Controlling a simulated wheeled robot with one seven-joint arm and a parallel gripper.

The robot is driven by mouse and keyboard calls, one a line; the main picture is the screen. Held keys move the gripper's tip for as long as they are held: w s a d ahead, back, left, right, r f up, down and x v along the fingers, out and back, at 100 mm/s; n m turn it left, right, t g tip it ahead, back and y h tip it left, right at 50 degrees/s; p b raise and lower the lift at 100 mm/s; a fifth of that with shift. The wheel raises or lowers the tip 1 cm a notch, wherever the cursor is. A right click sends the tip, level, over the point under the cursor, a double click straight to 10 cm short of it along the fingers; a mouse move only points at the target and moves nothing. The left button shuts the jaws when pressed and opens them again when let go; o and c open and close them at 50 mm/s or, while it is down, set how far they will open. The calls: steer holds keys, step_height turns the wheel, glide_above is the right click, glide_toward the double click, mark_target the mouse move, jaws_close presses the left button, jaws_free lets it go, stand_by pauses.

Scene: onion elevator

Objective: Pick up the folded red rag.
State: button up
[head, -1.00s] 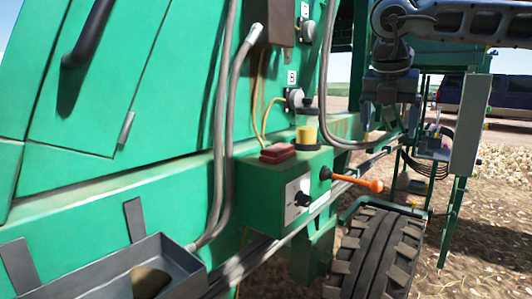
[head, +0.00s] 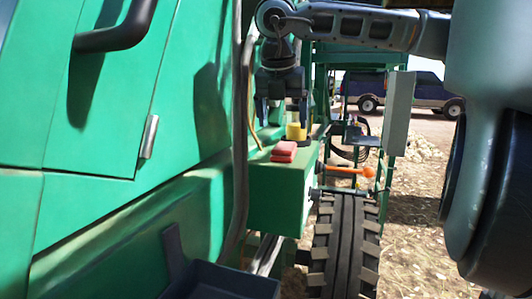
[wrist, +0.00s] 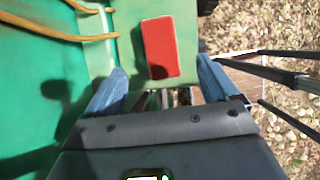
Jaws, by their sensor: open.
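The folded red rag (head: 284,151) lies flat on top of the green box (head: 272,205) on the side of the green machine. In the wrist view the rag (wrist: 159,47) is a red rectangle, seen from above, on the green surface. My gripper (head: 283,112) hangs above the box, higher than the rag and apart from it. In the wrist view its blue fingers (wrist: 162,80) are spread and empty, with the rag between and just beyond their tips in the picture.
A yellow-filled jar (head: 296,132) stands on the box behind the rag. Hoses and yellow cables (wrist: 85,38) run beside it. An orange-knobbed lever (head: 350,171) sticks out to the right. A dark tray (head: 222,284) is at front left, and a tyre (head: 345,240) is below.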

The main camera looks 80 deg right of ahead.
mark_target(285, 146)
steer(key=x, duration=0.7)
steer(key=shift+f, duration=0.25)
steer(key=shift+f+b, duration=0.25)
steer(key=shift+b, duration=0.35)
stand_by(0.6)
steer(key=c, duration=1.1)
steer(key=shift+r+p, duration=0.3)
steer(key=shift+p, duration=0.5)
steer(key=shift+c, duration=0.2)
